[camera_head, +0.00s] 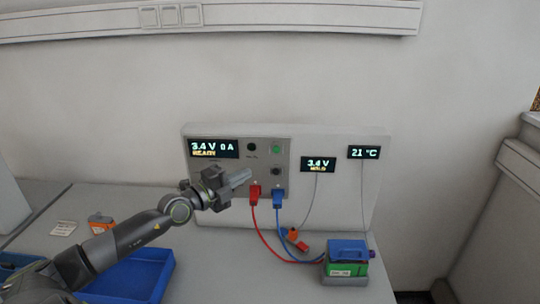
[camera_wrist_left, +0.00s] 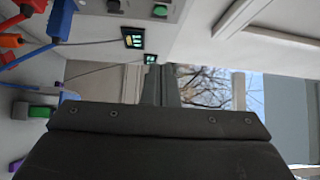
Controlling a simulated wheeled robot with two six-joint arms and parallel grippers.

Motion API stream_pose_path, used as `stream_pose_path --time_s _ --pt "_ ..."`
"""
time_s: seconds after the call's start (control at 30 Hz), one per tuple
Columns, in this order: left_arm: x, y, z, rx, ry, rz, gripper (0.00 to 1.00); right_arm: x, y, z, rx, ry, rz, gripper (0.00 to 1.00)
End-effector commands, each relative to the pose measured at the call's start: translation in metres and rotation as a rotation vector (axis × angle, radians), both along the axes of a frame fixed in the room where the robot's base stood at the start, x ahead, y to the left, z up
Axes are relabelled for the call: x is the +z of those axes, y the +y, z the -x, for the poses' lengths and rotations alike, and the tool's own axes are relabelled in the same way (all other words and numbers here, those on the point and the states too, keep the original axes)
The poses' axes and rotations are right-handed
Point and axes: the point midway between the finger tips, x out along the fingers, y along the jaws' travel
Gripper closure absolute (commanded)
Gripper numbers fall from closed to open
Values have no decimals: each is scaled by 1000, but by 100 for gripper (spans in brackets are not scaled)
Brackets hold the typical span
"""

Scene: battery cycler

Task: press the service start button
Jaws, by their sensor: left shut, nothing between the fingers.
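The cycler's grey front panel (camera_head: 226,170) carries a lit green button (camera_head: 276,150), a black round control (camera_head: 252,147) and a darker round control (camera_head: 276,171). Their labels are too small to read, so I cannot tell which is named service start. The green button also shows at the top of the left wrist view (camera_wrist_left: 160,10). My left gripper (camera_head: 244,176) is shut and empty, in front of the panel, below and left of the green button. Its closed fingers (camera_wrist_left: 160,86) show in the left wrist view. My right gripper is not in view.
Red (camera_head: 255,192) and blue (camera_head: 278,196) plugs with cables sit low on the panel, close to my left gripper. A green and blue battery (camera_head: 346,258) stands at the right. A blue tray (camera_head: 128,282) lies under my left arm. Displays show 3.4 V and 21 °C.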

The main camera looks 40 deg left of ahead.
Motion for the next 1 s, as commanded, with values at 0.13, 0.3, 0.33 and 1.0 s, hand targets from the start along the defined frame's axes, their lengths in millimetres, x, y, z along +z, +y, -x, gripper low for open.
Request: stream_pose_path --time_s 0.13,0.3,0.33,1.0 --pt "1 5 -4 -2 27 -42 100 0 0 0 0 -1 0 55" --pt "0 5 -4 -2 30 -45 100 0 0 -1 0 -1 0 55" --pt "0 5 -4 -2 30 -45 100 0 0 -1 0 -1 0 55" --pt "1 -8 -59 -1 25 -39 100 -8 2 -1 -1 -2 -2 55"
